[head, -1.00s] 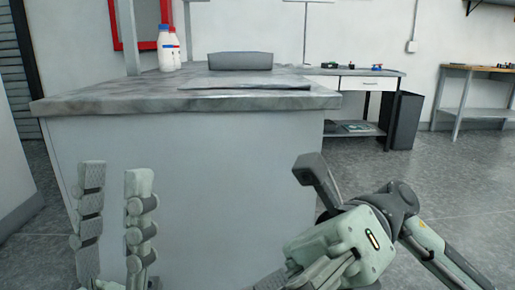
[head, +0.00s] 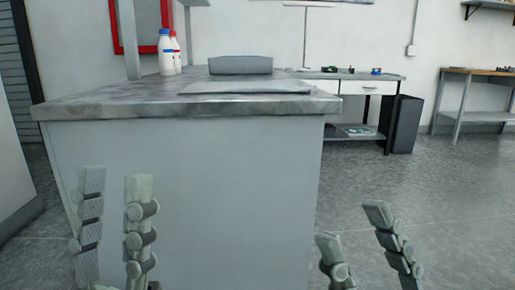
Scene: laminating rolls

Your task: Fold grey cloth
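A flat grey sheet, which looks like the grey cloth (head: 245,88), lies spread out near the front edge of the grey stone-patterned worktop (head: 110,104). My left gripper (head: 115,180) points up in front of the worktop's pale front panel, below the top's edge. Its two fingers are apart with nothing between them. My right gripper (head: 353,228) is at the lower right, over the floor beside the worktop's right corner. Its fingers point up, are apart, and hold nothing. Both grippers are clear of the cloth.
A grey bin-like object (head: 240,65) stands behind the cloth. White bottles (head: 166,52) with blue and red caps stand at the back left of the worktop. A white desk (head: 365,88), a dark bin (head: 404,124) and another bench (head: 475,85) stand further right. The floor between is free.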

